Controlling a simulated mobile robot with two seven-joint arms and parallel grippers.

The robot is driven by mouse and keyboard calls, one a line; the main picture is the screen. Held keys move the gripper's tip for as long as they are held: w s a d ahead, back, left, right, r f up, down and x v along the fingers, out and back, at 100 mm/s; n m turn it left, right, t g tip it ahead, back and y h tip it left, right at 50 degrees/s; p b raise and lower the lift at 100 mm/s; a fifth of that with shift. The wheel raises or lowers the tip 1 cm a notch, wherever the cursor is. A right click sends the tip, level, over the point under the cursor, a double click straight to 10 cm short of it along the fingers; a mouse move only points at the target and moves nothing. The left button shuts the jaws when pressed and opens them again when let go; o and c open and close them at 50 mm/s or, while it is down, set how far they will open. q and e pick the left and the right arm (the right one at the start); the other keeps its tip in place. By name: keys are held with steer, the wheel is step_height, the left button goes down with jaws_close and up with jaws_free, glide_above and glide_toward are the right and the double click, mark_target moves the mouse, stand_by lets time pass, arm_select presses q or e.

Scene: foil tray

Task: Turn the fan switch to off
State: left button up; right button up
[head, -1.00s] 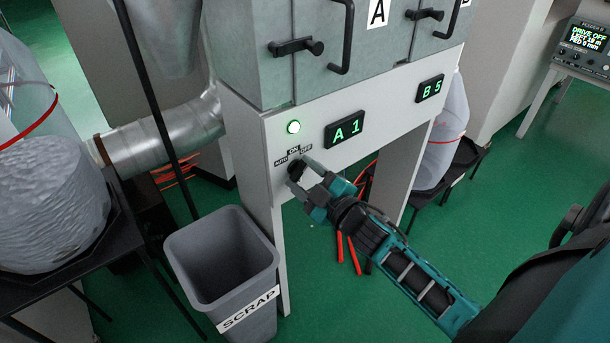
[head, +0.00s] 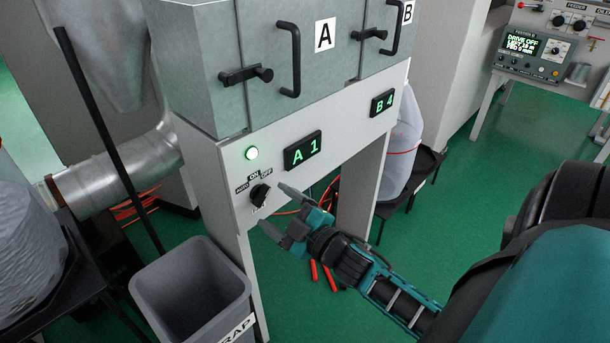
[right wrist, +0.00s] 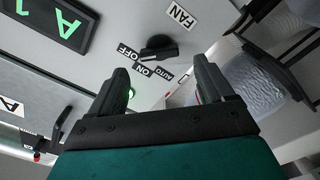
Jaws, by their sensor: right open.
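The black fan switch knob (head: 260,194) is on the white panel below the cabinet, with AUTO, ON and OFF labels around its top. It also shows in the right wrist view (right wrist: 158,48), with a FAN label beside it. Its grip bar appears to point toward the OFF label (right wrist: 127,52). A green lamp (head: 251,153) above it is lit. My right gripper (head: 272,208) is open and empty, with its fingertips just off the panel to the right of the knob. In the right wrist view the knob is beyond the two separated fingers. My left gripper is out of view.
A grey scrap bin (head: 190,268) stands below the panel. A dark pole (head: 110,140) and a metal duct (head: 115,172) are at the left. Cabinet handles (head: 290,60) stick out above. Green floor (head: 470,220) is open at the right.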

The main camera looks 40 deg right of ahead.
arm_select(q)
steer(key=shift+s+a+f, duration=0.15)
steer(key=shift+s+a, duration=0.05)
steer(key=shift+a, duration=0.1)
arm_select(e)
steer(key=s, duration=0.9)
steer(key=shift+s+d, duration=0.15)
steer(key=shift+d, duration=0.2)
arm_select(q)
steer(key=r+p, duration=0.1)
steer(key=p, duration=0.1)
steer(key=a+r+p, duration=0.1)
steer(key=p, duration=0.1)
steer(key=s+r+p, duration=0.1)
steer(key=p, duration=0.1)
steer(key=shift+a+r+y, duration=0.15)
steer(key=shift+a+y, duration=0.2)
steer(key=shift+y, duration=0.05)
arm_select(e)
steer(key=s+a+f+m+g, duration=0.2)
steer(key=a+f+m+g, duration=0.1)
steer(key=a, duration=0.3)
steer(key=s+a+f+m+g+y, duration=0.1)
steer(key=s+a+f+m+g, duration=0.1)
steer(key=a+f+m+g, duration=0.2)
steer(key=a, duration=0.3)
steer(key=shift+s+f, duration=0.15)
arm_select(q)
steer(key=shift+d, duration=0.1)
